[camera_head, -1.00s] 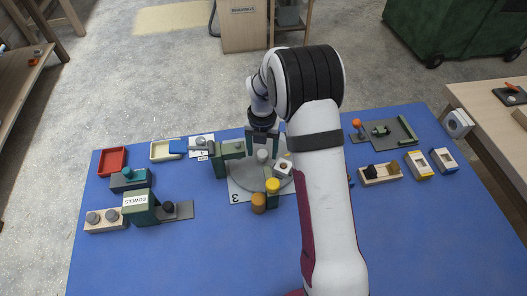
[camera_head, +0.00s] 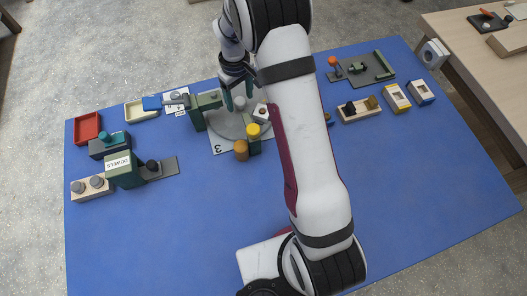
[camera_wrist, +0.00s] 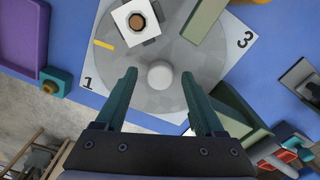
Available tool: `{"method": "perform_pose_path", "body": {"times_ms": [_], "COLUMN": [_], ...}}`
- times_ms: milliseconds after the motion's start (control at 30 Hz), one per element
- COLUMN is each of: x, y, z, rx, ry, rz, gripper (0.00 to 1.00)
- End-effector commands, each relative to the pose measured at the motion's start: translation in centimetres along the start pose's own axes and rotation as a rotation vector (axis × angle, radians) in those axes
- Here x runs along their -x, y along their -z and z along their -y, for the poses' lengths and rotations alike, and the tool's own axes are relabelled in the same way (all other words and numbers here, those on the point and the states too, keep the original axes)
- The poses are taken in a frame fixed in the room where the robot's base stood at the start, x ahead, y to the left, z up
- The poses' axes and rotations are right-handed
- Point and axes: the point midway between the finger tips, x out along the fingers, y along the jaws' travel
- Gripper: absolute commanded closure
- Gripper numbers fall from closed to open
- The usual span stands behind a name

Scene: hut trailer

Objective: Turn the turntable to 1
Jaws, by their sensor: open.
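The turntable is a round grey disc (camera_head: 229,124) on a white numbered plate (camera_head: 219,149). In the wrist view the disc (camera_wrist: 185,60) has a pale round knob (camera_wrist: 160,75) at its middle and a yellow mark (camera_wrist: 103,44) near its edge. The mark lies on the side between the white block and the printed 1. A 1 (camera_wrist: 88,83) and a 3 (camera_wrist: 246,40) show at plate corners. A white block (camera_wrist: 137,20) with a brown round centre and a green bar (camera_wrist: 203,18) stand on the disc. My gripper (camera_wrist: 160,73) is open, its fingers on either side of the knob; contact cannot be told.
A green fixture (camera_head: 197,116) stands close at the disc's left. An orange cylinder (camera_head: 241,150) and a yellow-topped post (camera_head: 253,130) stand at its front. A DOWELS box (camera_head: 123,171) and red tray (camera_head: 87,127) are further left.

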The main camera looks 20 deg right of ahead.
Motion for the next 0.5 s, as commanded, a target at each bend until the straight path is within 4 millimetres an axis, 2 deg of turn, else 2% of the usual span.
{"method": "perform_pose_path", "body": {"times_ms": [33,100,500], "x": [0.0,2.4,13.7], "y": [0.0,0.1,0.1], "z": [0.0,-0.1,-0.1], "rx": [-0.108,-0.100,-0.096], "ry": [0.000,-0.002,-0.002], "rz": [0.000,-0.006,-0.005], "gripper": [0.30,0.30,0.30]}}
